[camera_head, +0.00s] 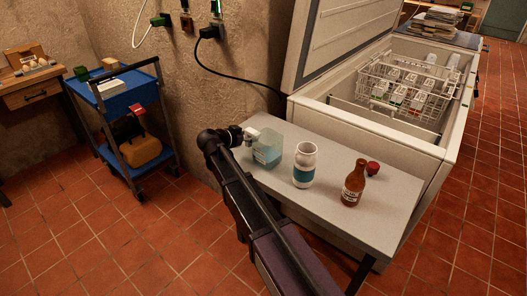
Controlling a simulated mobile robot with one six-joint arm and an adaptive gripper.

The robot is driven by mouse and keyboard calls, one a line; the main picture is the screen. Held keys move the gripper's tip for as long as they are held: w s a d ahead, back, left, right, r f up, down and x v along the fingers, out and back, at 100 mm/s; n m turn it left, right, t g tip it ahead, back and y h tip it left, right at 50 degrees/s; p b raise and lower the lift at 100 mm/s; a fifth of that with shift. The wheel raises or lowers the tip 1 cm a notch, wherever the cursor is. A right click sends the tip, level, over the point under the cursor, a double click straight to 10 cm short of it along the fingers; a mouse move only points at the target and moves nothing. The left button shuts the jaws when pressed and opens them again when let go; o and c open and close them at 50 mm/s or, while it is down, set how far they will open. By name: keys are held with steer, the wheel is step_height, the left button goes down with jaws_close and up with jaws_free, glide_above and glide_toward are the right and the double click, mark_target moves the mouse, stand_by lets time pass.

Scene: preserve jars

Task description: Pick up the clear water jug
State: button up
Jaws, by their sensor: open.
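The clear water jug (268,150), see-through with a bluish tint and a small pale label, stands upright at the left end of the grey table (338,160). My arm reaches in from the bottom of the picture. My gripper (251,133) is open at the jug's upper left side, close to it. The fingers are small and partly hidden here, so I cannot tell whether they touch the jug or reach around its handle.
A white bottle with a teal band (304,168), a brown sauce bottle (354,184) and a small red object (373,168) stand right of the jug. An open chest freezer (440,135) is behind the table. A blue cart (126,98) stands left, with clear tiled floor between.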

steer(key=shift+c, duration=0.2)
jaws_close()
steer(key=shift+r, duration=0.15)
step_height(320, 180, up, 10)
steer(key=p, duration=1)
stand_by(0.6)
steer(key=c, duration=0.9)
jaws_free()
jaws_close()
